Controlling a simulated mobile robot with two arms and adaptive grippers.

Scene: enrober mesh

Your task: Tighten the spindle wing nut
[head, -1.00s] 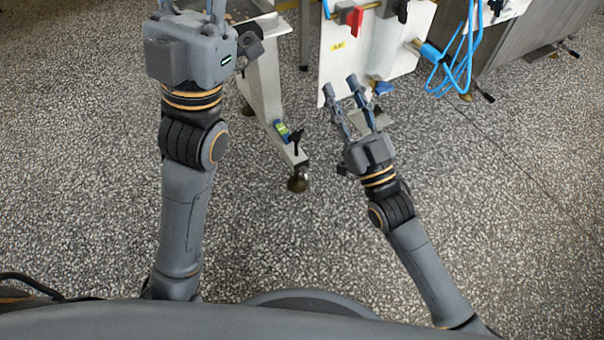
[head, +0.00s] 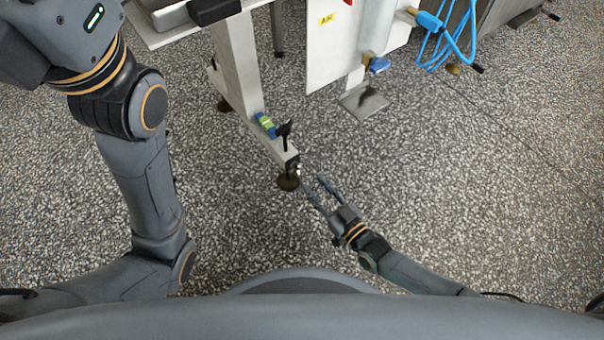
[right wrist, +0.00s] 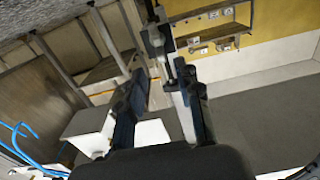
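A black wing-shaped nut or handle (head: 284,130) stands upright on a thin stem near the end of the pale machine leg (head: 238,60). Below it is a dark round foot (head: 288,182). I cannot tell for sure that this is the spindle wing nut. My right gripper (head: 312,188) is open and empty, low beside the leg end and just right of the foot. In the right wrist view, its two fingers (right wrist: 160,112) are apart, with dark fittings (right wrist: 155,40) beyond them. My left gripper's body (head: 65,30) shows at the top left; its fingers are out of frame.
A blue and yellow-green fitting (head: 266,124) sits on the leg beside the black handle. A white panel (head: 345,50) with a blue-ended valve stands behind. Blue hoses (head: 450,35) hang at the upper right. The speckled floor (head: 420,170) around my right arm is clear.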

